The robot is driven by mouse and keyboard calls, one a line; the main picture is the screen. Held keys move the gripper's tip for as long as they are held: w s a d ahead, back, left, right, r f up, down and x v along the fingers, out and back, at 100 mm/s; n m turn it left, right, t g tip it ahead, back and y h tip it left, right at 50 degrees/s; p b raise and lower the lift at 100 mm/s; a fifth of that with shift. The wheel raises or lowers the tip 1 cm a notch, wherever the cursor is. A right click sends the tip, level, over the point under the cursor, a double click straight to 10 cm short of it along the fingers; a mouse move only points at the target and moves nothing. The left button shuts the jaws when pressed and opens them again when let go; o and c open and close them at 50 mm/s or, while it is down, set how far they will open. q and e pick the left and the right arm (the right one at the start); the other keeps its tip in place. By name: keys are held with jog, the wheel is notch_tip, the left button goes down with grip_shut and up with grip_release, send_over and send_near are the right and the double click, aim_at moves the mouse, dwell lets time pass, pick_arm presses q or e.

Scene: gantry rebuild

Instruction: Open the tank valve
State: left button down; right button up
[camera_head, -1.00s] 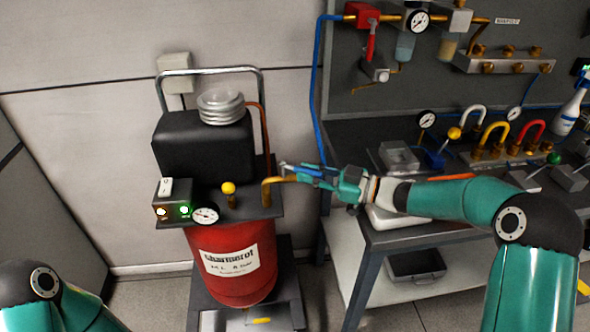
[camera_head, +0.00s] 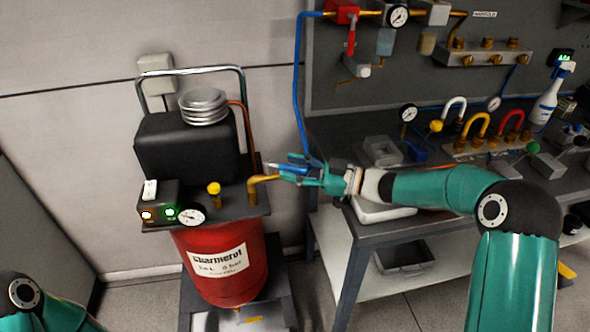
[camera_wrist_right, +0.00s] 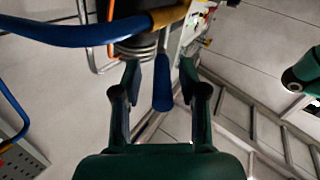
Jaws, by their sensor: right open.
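The red tank (camera_head: 225,265) stands upright at the left-middle of the head view, with a white label. A brass outlet pipe (camera_head: 262,179) bends out of its top plate to the right. The tank valve's blue lever (camera_wrist_right: 162,88) hangs between the spread fingers of my right gripper (camera_wrist_right: 161,72) in the wrist view, below a brass fitting (camera_wrist_right: 168,16). In the head view my right gripper (camera_head: 293,173) is at the pipe's end, its fingers partly covering the valve. It is open around the lever. I cannot tell whether a finger touches it. My left gripper is out of view.
A pressure gauge (camera_head: 190,216), a yellow knob (camera_head: 214,188) and a box with lit lamps (camera_head: 158,203) sit on the tank's top. A blue hose (camera_head: 299,90) runs down to the valve. The workbench (camera_head: 345,215) stands close at the right.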

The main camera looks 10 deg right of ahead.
notch_tip(320, 180, up, 9)
jog(key=shift+r, duration=0.2)
dwell(0.3)
